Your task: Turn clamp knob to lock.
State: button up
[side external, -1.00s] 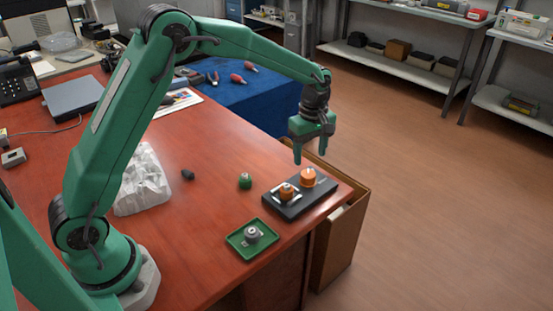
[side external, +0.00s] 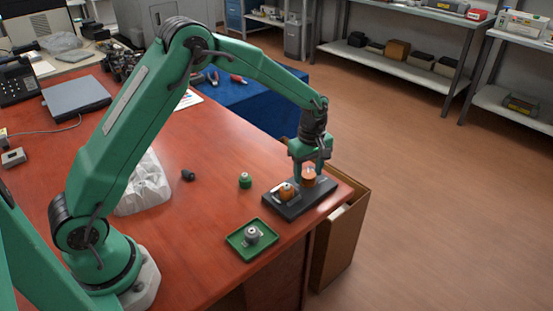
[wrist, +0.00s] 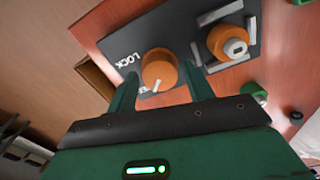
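The orange clamp knob (side external: 308,176) stands on the right end of a black base plate (side external: 299,207) at the table's right edge. In the wrist view the knob (wrist: 160,68) has a white pointer line on its near side. The word LOCK (wrist: 126,60) is printed on the plate to its upper left; another label near the pointer is partly hidden. An orange cartridge piece with a grey centre (wrist: 228,42) sits between metal brackets on the same plate. My gripper (side external: 309,167) is open above the plate, its fingers (wrist: 160,78) on either side of the knob, with gaps showing.
A green tray (side external: 233,241) with a grey part stands in front of the plate. A green cap (side external: 245,180) and a small black piece (side external: 188,175) lie to the left. An open cardboard box (side external: 345,240) is beside the table's right edge.

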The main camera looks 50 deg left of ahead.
jog(key=c, duration=0.7)
jog(key=shift+c, duration=0.2)
jog(key=shift+m, duration=0.4)
jog(key=m, duration=0.3)
jog(key=shift+m, duration=0.3)
jog(key=m, duration=0.4)
jog(key=shift+m, duration=0.3)
jog(key=m, duration=0.8)
jog(key=shift+m, duration=0.4)
jog(key=shift+r, duration=0.1)
